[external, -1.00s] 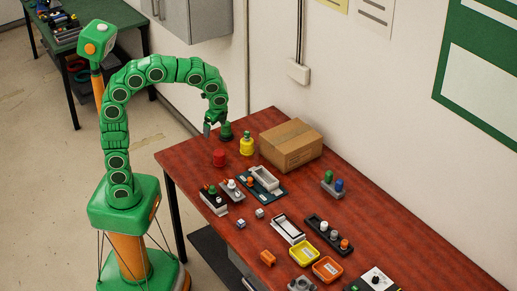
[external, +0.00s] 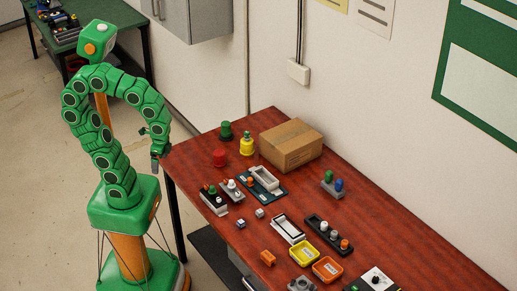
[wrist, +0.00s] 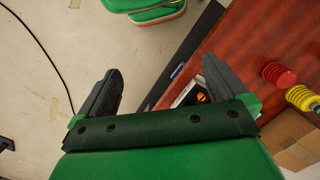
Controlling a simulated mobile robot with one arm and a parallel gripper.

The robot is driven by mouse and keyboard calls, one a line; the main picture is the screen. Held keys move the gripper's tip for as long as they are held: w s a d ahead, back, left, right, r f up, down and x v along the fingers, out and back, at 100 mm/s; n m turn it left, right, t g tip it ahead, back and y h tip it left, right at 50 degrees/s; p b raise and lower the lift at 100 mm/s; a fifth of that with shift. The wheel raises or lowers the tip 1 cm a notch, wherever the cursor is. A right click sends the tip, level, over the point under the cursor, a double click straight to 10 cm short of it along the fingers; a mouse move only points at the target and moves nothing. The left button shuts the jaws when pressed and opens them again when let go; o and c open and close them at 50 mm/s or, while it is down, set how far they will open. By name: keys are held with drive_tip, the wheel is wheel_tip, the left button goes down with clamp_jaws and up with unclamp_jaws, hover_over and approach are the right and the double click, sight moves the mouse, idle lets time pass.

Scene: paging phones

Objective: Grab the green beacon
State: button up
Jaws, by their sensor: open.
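The green beacon (external: 226,131) stands upright on the red-brown table near its far left corner, behind the red beacon (external: 219,157) and left of the yellow beacon (external: 247,144). My gripper (external: 157,161) is off the table's left edge, apart from all the beacons. In the wrist view my gripper (wrist: 160,88) is open with nothing between its fingers. That view shows the red beacon (wrist: 279,75) and the yellow beacon (wrist: 303,98) at the right; the green beacon is not visible there.
A cardboard box (external: 290,146) stands right of the yellow beacon. The table (external: 367,224) holds several small devices and trays toward the middle and front. A wall runs behind it. Bare floor (external: 60,190) lies left of the table.

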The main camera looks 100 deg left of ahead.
drive_tip(key=s, duration=0.1)
drive_tip(key=s+d, duration=0.1)
drive_tip(key=s+f, duration=0.1)
drive_tip(key=shift+d+f+n, duration=0.1)
drive_tip(key=shift+d+n, duration=0.2)
drive_tip(key=c, duration=0.3)
drive_tip(key=shift+c, duration=0.2)
